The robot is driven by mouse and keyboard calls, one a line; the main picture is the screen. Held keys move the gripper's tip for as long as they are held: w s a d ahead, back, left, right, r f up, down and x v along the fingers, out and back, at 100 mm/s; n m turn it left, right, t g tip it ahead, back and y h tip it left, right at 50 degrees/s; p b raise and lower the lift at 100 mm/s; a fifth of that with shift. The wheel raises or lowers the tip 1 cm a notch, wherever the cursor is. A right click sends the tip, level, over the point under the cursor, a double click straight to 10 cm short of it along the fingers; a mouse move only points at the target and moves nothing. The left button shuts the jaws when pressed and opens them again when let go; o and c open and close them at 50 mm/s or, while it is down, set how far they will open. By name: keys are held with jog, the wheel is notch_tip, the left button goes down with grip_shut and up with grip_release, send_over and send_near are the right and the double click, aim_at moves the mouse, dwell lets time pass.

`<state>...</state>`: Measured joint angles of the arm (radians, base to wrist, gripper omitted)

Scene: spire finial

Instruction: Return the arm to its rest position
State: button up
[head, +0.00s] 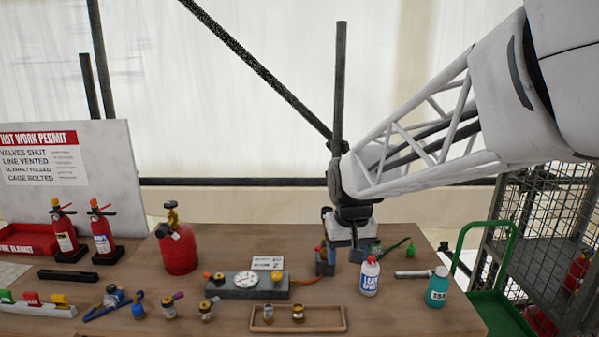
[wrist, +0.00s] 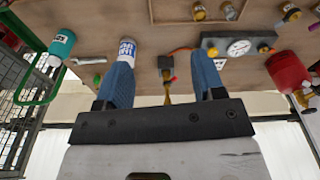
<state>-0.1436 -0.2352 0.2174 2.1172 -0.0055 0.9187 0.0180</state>
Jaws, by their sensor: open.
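My gripper (head: 343,256) hangs from my white lattice arm above the back right part of the wooden table (head: 400,318). In the wrist view its two blue fingers (wrist: 163,72) are spread wide apart and nothing is held. A small valve fitting with a red knob (wrist: 166,72) shows between the fingers in that view, apart from both. The white spray bottle (head: 369,277) stands close to the right of the gripper in the head view. In the wrist view this bottle (wrist: 127,48) is partly hidden behind one finger.
A gauge block (head: 246,284) and red gas canister (head: 177,250) stand left of the gripper. A teal bottle (head: 437,287) stands right, near a green trolley (head: 512,300) and wire cage (head: 545,230). Air above the table is clear.

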jog(key=s+d, duration=0.4)
jog(key=s, duration=0.8)
jog(key=s+d+m+t, duration=0.1)
jog(key=s+d, duration=0.3)
jog(key=s, duration=0.9)
jog(key=shift+f+m, duration=0.2)
jog(key=shift+m, duration=0.1)
